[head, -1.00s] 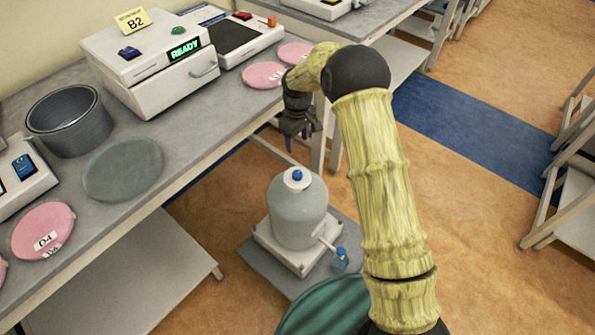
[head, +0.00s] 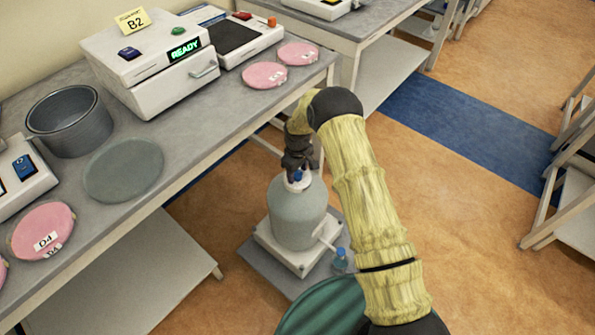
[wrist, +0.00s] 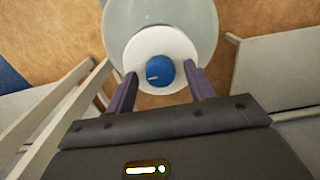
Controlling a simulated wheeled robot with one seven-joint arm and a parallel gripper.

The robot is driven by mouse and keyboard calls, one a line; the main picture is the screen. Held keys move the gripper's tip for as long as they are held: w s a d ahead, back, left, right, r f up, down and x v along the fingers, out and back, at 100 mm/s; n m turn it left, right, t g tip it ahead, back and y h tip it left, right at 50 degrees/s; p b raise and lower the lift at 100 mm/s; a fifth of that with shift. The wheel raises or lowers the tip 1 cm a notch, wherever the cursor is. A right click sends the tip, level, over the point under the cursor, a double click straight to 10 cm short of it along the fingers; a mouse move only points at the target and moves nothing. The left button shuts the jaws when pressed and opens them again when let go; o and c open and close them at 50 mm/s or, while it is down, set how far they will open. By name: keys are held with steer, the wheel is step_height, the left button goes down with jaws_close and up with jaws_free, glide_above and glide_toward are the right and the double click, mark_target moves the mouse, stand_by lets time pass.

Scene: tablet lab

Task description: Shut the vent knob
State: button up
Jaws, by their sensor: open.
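The blue vent knob (wrist: 160,73) sits on the white cap (wrist: 150,45) of a pale grey-green jar (head: 297,218). A short white line marks the knob's face, pointing left in the wrist view. In the head view the knob (head: 297,176) shows just below my gripper (head: 297,170). My gripper is open; in the wrist view its two dark fingers (wrist: 160,85) reach toward the cap, one on each side of the knob. The knob is not gripped. I cannot tell how far the fingertips are above the cap.
The jar stands on a white base (head: 300,258) with a blue-tipped side spout (head: 340,260). A grey bench (head: 195,140) with a READY machine (head: 150,65) and pink discs (head: 264,75) runs along the left. A green round bin (head: 320,310) is at the front.

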steer(key=shift+f, duration=0.1)
steer(key=c, duration=1)
steer(key=shift+m, duration=0.4)
steer(key=m+b, duration=0.1)
steer(key=m, duration=0.2)
steer(key=m+b, duration=0.1)
steer(key=m, duration=0.8)
steer(key=shift+m, duration=0.3)
steer(key=m, duration=0.4)
steer(key=shift+m, duration=0.3)
